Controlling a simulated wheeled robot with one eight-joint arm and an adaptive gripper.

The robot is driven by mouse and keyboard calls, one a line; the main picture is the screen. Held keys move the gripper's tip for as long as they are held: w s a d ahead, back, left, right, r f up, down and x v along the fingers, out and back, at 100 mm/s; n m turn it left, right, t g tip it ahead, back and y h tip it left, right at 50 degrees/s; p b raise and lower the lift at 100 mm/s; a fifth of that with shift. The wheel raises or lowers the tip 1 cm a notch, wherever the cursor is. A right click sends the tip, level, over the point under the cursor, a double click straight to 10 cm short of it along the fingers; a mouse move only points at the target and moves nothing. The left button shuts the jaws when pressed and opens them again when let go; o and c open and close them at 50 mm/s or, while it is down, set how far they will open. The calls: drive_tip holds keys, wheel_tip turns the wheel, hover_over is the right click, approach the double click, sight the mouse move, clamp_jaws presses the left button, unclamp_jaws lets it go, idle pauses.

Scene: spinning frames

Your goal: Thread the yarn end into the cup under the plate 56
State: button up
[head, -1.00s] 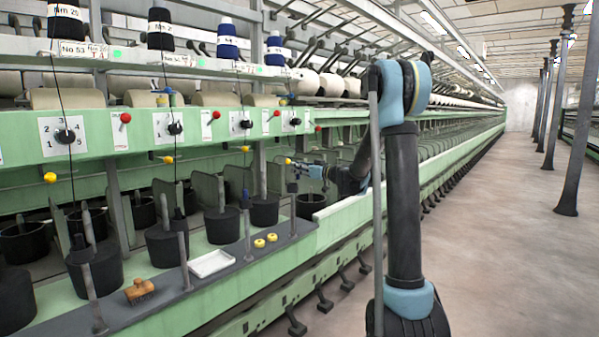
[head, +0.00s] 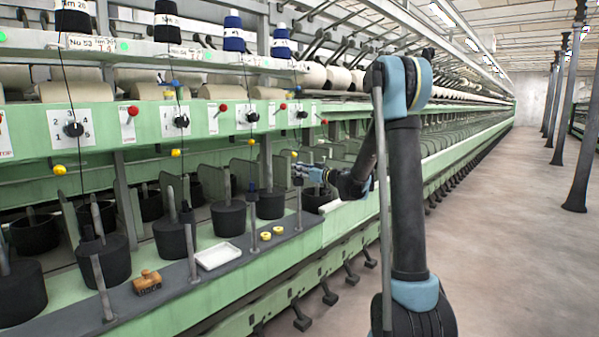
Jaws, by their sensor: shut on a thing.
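My gripper (head: 299,174) is small and far off in the head view, beside the machine just below a yellow bead (head: 294,154). Its jaws are closed on what seems to be the yarn end, too thin to see. A dark cup (head: 318,199) stands just below and to the right of my gripper, partly behind my arm. My gripper is above its rim, apart from it as far as I can tell. The plate 56 cannot be picked out; only the plate No 53 (head: 86,43) reads clearly, and those to its right are too small.
Several other dark cups (head: 228,217) with upright posts line the green machine. A grey ledge in front carries a wooden brush (head: 148,282), a white tray (head: 219,255) and two yellow rings (head: 272,234). The aisle floor (head: 480,240) at right is clear up to the columns.

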drive_tip(key=o, duration=0.8)
drive_tip(key=shift+d, duration=0.1)
drive_tip(key=v, duration=1.1)
drive_tip(key=shift+s+d, duration=0.3)
